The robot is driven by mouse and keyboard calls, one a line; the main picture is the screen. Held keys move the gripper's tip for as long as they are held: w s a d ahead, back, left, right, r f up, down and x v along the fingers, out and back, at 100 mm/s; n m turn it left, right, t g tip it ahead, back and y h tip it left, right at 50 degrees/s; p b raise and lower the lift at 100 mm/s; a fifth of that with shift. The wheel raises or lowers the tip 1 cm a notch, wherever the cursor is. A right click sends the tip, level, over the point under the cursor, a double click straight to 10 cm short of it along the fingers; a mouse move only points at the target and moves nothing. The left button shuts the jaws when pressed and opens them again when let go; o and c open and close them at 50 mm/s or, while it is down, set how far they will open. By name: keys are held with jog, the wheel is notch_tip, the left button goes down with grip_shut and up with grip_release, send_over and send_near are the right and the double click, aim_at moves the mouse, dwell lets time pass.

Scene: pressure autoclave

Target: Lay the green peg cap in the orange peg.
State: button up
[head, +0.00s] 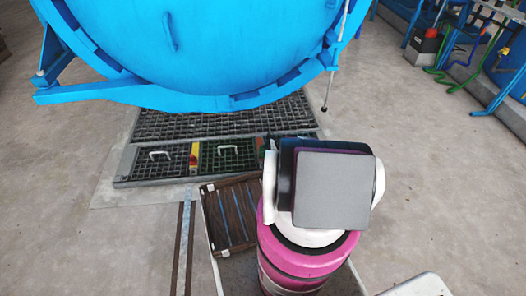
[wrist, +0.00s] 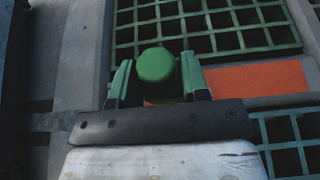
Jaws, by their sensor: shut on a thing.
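In the wrist view my gripper (wrist: 156,66) is shut on the green peg cap (wrist: 158,64), whose rounded green top shows between the two fingers. A sliver of orange shows just below the cap, between the fingers; I cannot tell whether it is the orange peg. I cannot make out the orange peg for certain in either view. In the head view my own arm hides my gripper and the cap.
A flat orange strip (wrist: 258,77) lies between floor grates (wrist: 225,30) in the wrist view. In the head view the large blue autoclave (head: 200,45) stands over the grating (head: 165,125). A dark slatted crate (head: 228,215) lies left of my arm.

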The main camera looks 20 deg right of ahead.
aim_at(263, 148)
jog(key=shift+f, duration=0.6)
jog(key=shift+s+f, duration=0.15)
jog(key=shift+f, duration=0.15)
jog(key=o, duration=1)
jog(key=shift+a+f, duration=0.1)
jog(key=shift+s, duration=0.1)
notch_tip(263, 148, up, 11)
jog(key=shift+f, duration=0.15)
jog(key=w+a+r+m+t, duration=0.1)
jog(key=a+r, duration=0.2)
jog(key=r, duration=1.7)
jog(key=shift+w+a+t, duration=0.15)
jog(key=shift+a+t, duration=0.05)
jog(key=shift+t, duration=0.1)
